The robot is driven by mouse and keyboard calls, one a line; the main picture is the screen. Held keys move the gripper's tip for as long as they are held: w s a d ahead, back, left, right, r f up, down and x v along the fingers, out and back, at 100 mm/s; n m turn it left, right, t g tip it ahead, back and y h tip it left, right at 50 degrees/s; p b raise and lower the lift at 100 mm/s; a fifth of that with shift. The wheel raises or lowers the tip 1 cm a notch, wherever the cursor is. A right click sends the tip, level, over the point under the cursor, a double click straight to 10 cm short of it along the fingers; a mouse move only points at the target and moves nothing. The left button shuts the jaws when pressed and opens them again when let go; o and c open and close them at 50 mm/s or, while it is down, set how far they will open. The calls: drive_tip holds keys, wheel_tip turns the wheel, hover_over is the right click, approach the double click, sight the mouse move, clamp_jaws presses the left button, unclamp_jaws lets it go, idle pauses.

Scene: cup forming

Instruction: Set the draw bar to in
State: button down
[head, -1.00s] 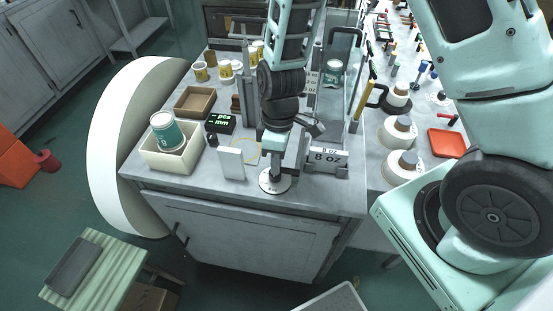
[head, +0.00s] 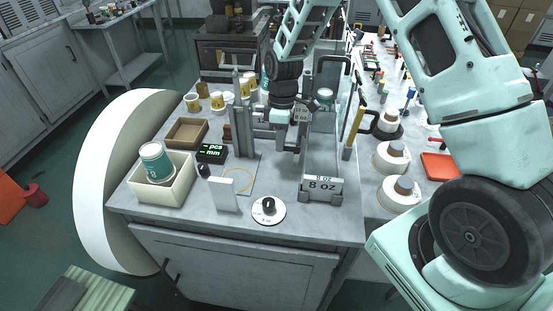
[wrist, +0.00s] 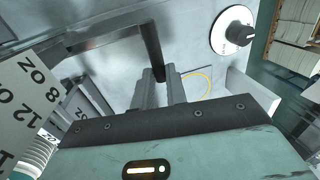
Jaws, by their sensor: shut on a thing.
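In the wrist view a dark bar (wrist: 152,45), which I take to be the draw bar, runs down from a flat metal bar and ends between the fingers of my gripper (wrist: 161,78). The gripper is shut on it. In the head view my gripper (head: 272,120) is beside an upright post, behind the dial; its fingertips and the bar are hard to make out there. Which end position the bar stands at I cannot tell.
A black-knobbed white dial (head: 268,208) and a white upright plate (head: 222,194) are at the bench front. An 8 OZ channel (head: 322,184) stands to the right. A cream bin (head: 180,191) holding a cup is on the left. Bare bench shows around the dial.

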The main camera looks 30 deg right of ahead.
drive_tip(key=shift+w+d, duration=0.8)
drive_tip(key=shift+w, duration=0.35)
drive_tip(key=shift+r, duration=0.1)
drive_tip(key=c, duration=1.4)
unclamp_jaws()
drive_tip(key=shift+w+d, duration=0.1)
wheel_tip(320, 180, up, 17)
drive_tip(key=w+d+b, duration=0.1)
drive_tip(key=w+b, duration=0.1)
drive_tip(key=b, duration=0.3)
drive_tip(key=shift+w+d, duration=0.25)
drive_tip(key=shift+d, duration=0.15)
